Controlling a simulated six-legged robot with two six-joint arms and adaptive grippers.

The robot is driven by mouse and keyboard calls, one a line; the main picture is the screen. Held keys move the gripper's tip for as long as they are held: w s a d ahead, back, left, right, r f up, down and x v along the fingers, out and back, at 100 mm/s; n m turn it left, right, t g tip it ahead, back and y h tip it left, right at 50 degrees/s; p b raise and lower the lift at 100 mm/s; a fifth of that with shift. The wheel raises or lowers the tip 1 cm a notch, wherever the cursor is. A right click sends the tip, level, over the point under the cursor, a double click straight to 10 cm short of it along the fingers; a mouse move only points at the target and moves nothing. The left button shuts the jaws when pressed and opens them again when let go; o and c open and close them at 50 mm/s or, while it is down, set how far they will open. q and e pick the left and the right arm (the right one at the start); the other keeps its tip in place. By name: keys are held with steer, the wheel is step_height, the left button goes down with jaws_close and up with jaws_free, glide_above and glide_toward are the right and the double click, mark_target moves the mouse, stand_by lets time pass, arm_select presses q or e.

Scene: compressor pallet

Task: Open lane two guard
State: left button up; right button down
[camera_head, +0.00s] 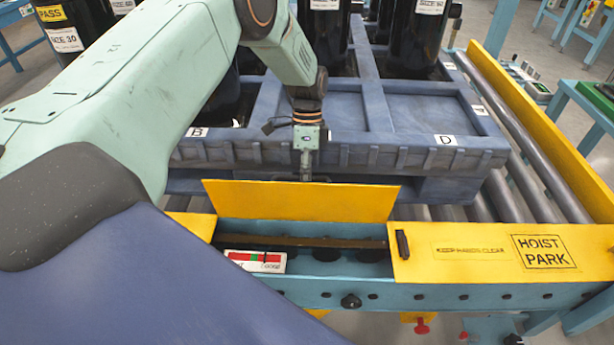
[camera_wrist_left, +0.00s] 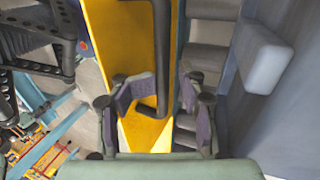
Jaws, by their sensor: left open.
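A yellow guard panel (camera_head: 298,201) stands raised, tilted up from the teal rail, in the head view. Below it an open bay shows a dark bar (camera_head: 300,242) and a white card with red and green bands (camera_head: 255,261). My left gripper (camera_head: 307,172) is just behind the raised panel's upper edge, its tips partly hidden by it. In the left wrist view the yellow panel (camera_wrist_left: 117,30) with a dark bar handle (camera_wrist_left: 161,55) lies between the spread fingers of my left gripper (camera_wrist_left: 160,105). Contact cannot be told. My right gripper is not in view.
A yellow cover (camera_head: 475,262) marked HOIST PARK, with a black handle (camera_head: 402,244), lies flat on the right. A blue pallet (camera_head: 420,112) with black cylinders stands behind the panel. Rollers (camera_head: 520,150) run along its right side.

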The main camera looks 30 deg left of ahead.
arm_select(q)
steer(key=shift+r, duration=0.1)
steer(key=shift+w+a, duration=0.1)
stand_by(0.4)
steer(key=shift+w+r, duration=0.15)
steer(key=shift+r, duration=0.3)
steer(key=v, duration=1.1)
